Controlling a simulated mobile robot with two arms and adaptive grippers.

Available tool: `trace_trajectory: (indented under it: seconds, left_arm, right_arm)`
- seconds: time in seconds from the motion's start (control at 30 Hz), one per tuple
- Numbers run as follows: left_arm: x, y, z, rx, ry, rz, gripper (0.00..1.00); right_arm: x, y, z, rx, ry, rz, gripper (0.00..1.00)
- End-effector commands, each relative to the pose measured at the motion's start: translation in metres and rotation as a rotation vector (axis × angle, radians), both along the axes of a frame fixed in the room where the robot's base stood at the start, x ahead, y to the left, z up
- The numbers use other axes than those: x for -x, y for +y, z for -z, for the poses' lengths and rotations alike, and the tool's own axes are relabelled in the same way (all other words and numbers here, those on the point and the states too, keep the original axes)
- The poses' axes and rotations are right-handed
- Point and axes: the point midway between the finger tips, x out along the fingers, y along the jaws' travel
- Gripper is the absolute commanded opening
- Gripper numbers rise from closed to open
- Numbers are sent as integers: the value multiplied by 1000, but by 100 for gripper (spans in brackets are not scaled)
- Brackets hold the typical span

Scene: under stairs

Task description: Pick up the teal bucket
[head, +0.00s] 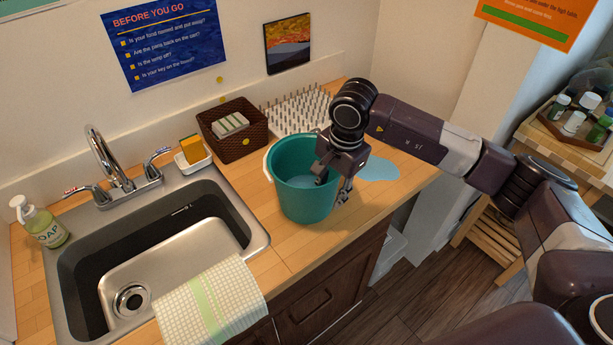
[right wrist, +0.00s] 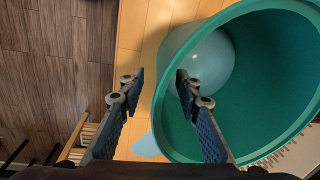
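The teal bucket (head: 292,202) stands upright on the wooden counter, right of the sink, with a pale handle at its left rim and light-blue liquid inside. It also fills the right of the right wrist view (right wrist: 270,85). My right gripper (head: 333,187) is at the bucket's right rim, pointing down. In the right wrist view the gripper (right wrist: 160,85) is open. One finger is over the inside of the bucket and the other is outside, with the wall between them. A gap shows beside the outer finger; contact of the inner finger is unclear. My left gripper is out of view.
A blue puddle (head: 379,169) lies right of the bucket. A brown basket (head: 247,146) and a spiked drying rack (head: 300,108) stand behind it. The sink (head: 165,240) with a draped towel (head: 208,308) is left. The counter's front edge is close to the bucket.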

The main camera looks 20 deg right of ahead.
Motion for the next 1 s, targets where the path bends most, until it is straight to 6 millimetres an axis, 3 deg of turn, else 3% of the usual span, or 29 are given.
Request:
trace_trajectory:
  seconds: [0.03,0.2,0.47,0.77,1.0]
  left_arm:
    - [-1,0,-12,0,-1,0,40]
    - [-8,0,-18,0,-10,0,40]
    - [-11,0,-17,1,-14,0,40]
    - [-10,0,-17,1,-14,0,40]
    - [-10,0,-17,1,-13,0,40]
  right_arm:
    - [0,2,2,0,4,0,31]
    - [-3,3,24,-1,2,1,31]
    - [-4,3,29,0,-1,0,31]
    - [-4,3,28,0,-1,0,0]
    - [-4,3,28,-2,-1,0,0]
